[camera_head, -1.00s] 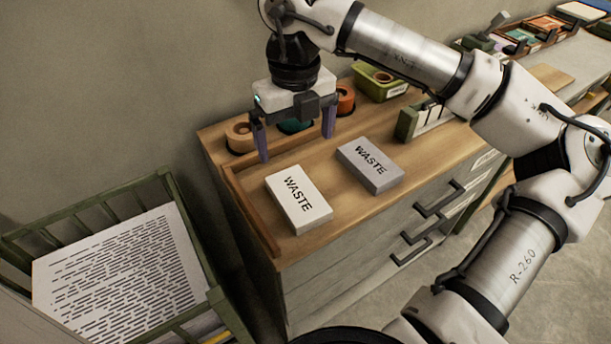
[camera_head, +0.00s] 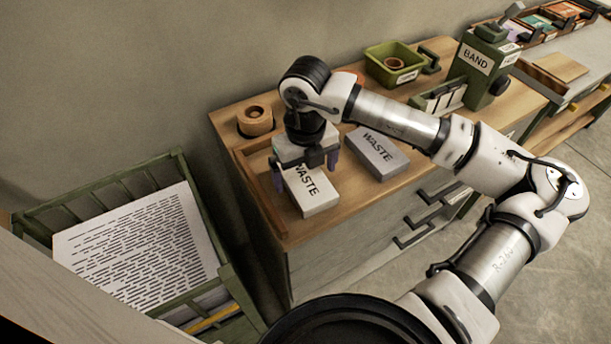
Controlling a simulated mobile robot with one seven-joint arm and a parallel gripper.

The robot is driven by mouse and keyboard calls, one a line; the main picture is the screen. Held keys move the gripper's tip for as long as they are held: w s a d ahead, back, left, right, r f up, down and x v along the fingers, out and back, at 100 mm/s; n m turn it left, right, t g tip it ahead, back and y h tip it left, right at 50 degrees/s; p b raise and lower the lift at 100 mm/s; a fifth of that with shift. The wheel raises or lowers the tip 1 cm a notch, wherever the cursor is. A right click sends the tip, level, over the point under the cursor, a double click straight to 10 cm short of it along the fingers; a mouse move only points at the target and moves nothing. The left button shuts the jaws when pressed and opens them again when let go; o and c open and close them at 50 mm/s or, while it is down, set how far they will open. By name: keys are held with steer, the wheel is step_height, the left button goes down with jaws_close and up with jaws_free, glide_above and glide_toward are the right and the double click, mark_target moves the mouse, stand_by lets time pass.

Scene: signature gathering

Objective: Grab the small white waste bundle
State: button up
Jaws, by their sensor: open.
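The small white waste bundle (camera_head: 314,196) lies flat on the wooden cabinet top, marked WASTE; its far end is hidden under my gripper. My gripper (camera_head: 305,170) is open and points down over that far end, with one purple finger on each side. I cannot tell whether the fingers touch the bundle. A grey bundle (camera_head: 377,153), also marked WASTE, lies just right of it.
A wooden rim (camera_head: 262,197) edges the cabinet top at left. A tan roll (camera_head: 255,120), a green bin (camera_head: 393,63) and a green BAND device (camera_head: 486,67) stand behind. A green crate (camera_head: 62,210) of printed paper stands lower left.

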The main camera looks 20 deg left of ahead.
steer(key=shift+f, duration=0.6)
steer(key=c, duration=1.1)
steer(key=shift+r, duration=0.1)
steer(key=shift+c, duration=0.2)
